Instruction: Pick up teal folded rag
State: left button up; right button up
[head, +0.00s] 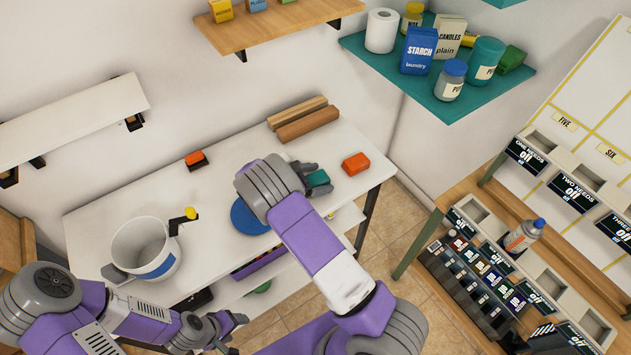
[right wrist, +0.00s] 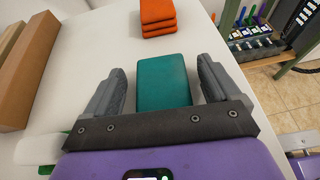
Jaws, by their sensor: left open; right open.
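The teal folded rag (right wrist: 163,80) lies flat on the white table (right wrist: 105,50), between the spread fingers of my right gripper in the right wrist view. A gap shows between the rag and each finger. In the head view the rag (head: 318,179) is partly hidden by my right gripper (head: 322,180), which is open over the right part of the table. My left gripper (head: 230,330) is open and empty, low in the head view, in front of the table and away from the rag.
An orange folded stack (head: 356,163) lies just beyond the rag. Brown wooden bars (head: 306,125) lie along the wall. A white bucket (head: 146,250) with a wringer stands at the left, and a blue disc (head: 246,217) is partly behind my right arm. A teal shelf (head: 450,105) hangs above right.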

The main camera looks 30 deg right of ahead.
jog(key=c, duration=1)
jog(key=shift+r, duration=0.1)
jog(key=shift+c, duration=0.2)
